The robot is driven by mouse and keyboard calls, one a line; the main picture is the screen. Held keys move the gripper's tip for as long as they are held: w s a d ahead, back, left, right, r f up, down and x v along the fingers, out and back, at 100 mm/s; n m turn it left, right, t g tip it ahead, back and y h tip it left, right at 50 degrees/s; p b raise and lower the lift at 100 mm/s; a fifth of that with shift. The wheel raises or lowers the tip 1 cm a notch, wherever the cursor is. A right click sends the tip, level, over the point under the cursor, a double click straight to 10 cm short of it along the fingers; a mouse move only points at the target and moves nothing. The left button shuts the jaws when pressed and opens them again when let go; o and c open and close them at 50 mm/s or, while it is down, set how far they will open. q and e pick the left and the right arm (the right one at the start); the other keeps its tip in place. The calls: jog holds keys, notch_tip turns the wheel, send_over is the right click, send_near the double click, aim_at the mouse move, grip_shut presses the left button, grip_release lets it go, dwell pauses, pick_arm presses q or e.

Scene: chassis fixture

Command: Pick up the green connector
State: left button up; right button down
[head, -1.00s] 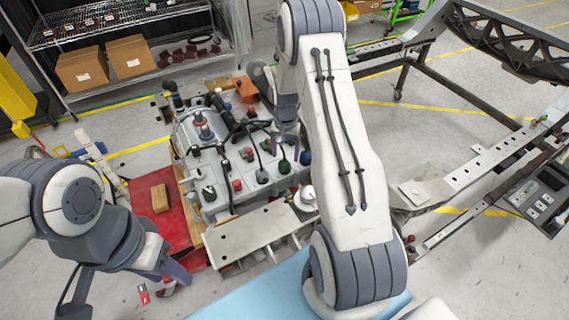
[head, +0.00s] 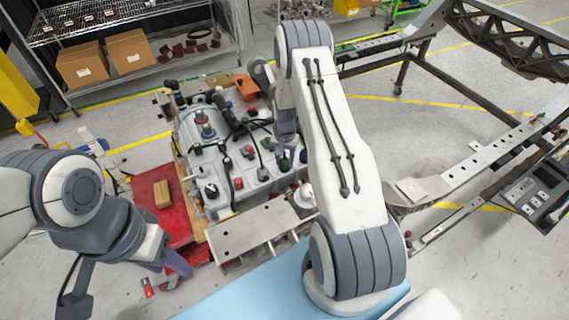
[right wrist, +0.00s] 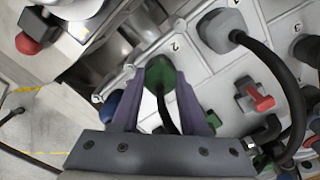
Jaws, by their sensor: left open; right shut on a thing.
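The green connector (right wrist: 160,74) is a rounded plug with a black cable. In the right wrist view it sits between the purple fingers of my right gripper (right wrist: 162,92), which is shut on it. In the head view the green connector (head: 284,164) shows small at the right side of the grey unit, just below my right gripper (head: 288,143). I cannot tell whether it still touches the panel. My left gripper (head: 172,262) is open and empty at the lower left, beside the red mat and away from the unit.
The grey unit (head: 212,168) carries several other plugs and cables. A blue connector (right wrist: 116,103) is close left of my right gripper; a red-handled part (right wrist: 259,98) is to its right. A wooden block (head: 161,194) lies on the red mat (head: 174,224).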

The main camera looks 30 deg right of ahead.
aim_at(285, 159)
jog(key=shift+r, duration=0.15)
jog(key=shift+r+b, duration=0.6)
notch_tip(285, 159, up, 2)
jog(key=shift+w+r+b, duration=0.1)
jog(key=shift+b, duration=0.6)
jog(key=s+d+r+b, duration=0.4)
jog(key=s+d+r, duration=0.3)
jog(key=d, duration=0.2)
jog(key=shift+s+r, duration=0.15)
jog(key=shift+s, duration=0.2)
